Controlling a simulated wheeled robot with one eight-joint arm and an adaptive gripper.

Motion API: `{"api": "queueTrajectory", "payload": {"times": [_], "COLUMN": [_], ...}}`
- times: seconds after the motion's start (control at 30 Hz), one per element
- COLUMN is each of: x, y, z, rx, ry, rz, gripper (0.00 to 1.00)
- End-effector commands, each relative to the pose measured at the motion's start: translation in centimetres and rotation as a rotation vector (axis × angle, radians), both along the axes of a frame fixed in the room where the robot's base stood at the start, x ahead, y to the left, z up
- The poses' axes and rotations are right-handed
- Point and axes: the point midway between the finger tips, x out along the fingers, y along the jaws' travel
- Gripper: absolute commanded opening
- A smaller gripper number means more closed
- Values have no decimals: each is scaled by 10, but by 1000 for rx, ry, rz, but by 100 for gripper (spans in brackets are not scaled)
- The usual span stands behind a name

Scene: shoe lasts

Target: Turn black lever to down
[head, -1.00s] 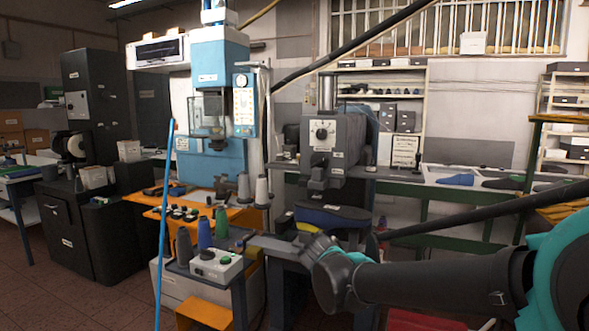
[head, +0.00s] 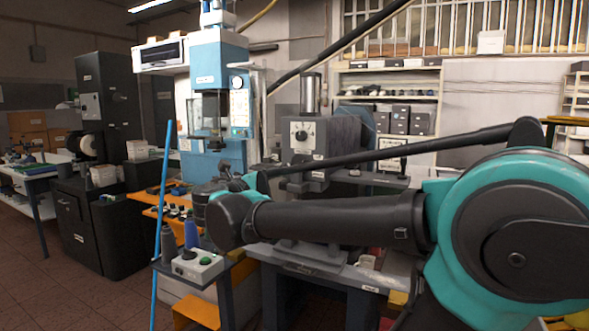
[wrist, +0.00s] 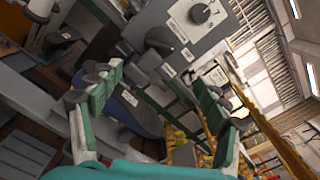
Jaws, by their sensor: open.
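A round black knob with a short handle (head: 302,135) is on the front of the grey machine (head: 327,136). It also shows at the top of the wrist view (wrist: 199,13); its exact angle is hard to read. A second small black control (head: 188,254) sits on a white box beside a green button. I cannot tell which one is the black lever. My gripper (wrist: 157,82) is open, its two green-padded fingers wide apart with nothing held. The machine's front lies beyond the fingers, with the knob above and right of them. In the head view my arm hides most of the gripper.
A blue press (head: 217,95) stands left of the grey machine. The white control box (head: 197,267) and thread spools stand near the arm's far end. A grey-topped table (head: 345,270) is below the arm. Brown floor is open at the lower left.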

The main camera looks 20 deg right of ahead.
Motion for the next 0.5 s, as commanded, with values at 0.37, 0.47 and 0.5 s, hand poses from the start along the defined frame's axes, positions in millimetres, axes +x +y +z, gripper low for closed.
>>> {"api": "queueTrajectory", "payload": {"times": [0.37,0.47,0.5], "x": [42,55,60], "y": [-45,-57,-62], "z": [0,0,0], "rx": [3,2,3], "ry": [0,-1,0], "rz": [-5,-6,-5], "gripper": [76,76,76]}}
